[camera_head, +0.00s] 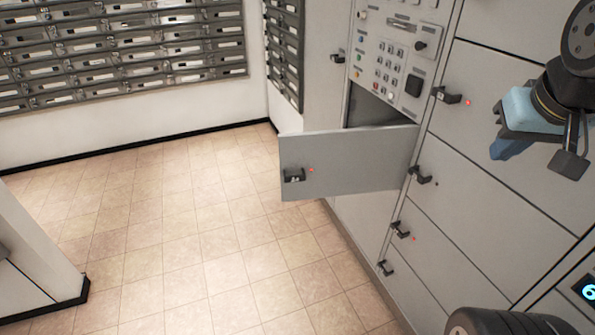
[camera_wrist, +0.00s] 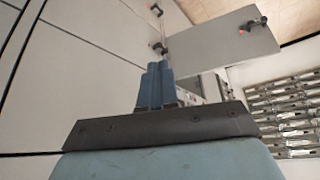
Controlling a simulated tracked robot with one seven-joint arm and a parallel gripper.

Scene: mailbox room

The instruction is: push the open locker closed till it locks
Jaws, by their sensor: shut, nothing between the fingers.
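The open locker door (camera_head: 350,160) is a grey panel that stands swung out from the locker bank in the head view. It has a black handle (camera_head: 294,175) and a small red light near its free edge. The dark locker opening (camera_head: 372,108) shows behind it, below the keypad panel. The door also shows in the wrist view (camera_wrist: 222,44), beyond the fingertips. My gripper (camera_wrist: 157,68) is shut and empty, with its blue fingers together. In the head view my gripper (camera_head: 503,148) is at the right, in front of the closed lockers and apart from the open door.
Closed grey lockers (camera_head: 478,85) with black handles, some with red lights, fill the right side. The keypad panel (camera_head: 398,52) is above the opening. Mailboxes (camera_head: 120,50) line the back wall. A white wall end (camera_head: 35,250) stands at left. The tiled floor (camera_head: 200,230) between is clear.

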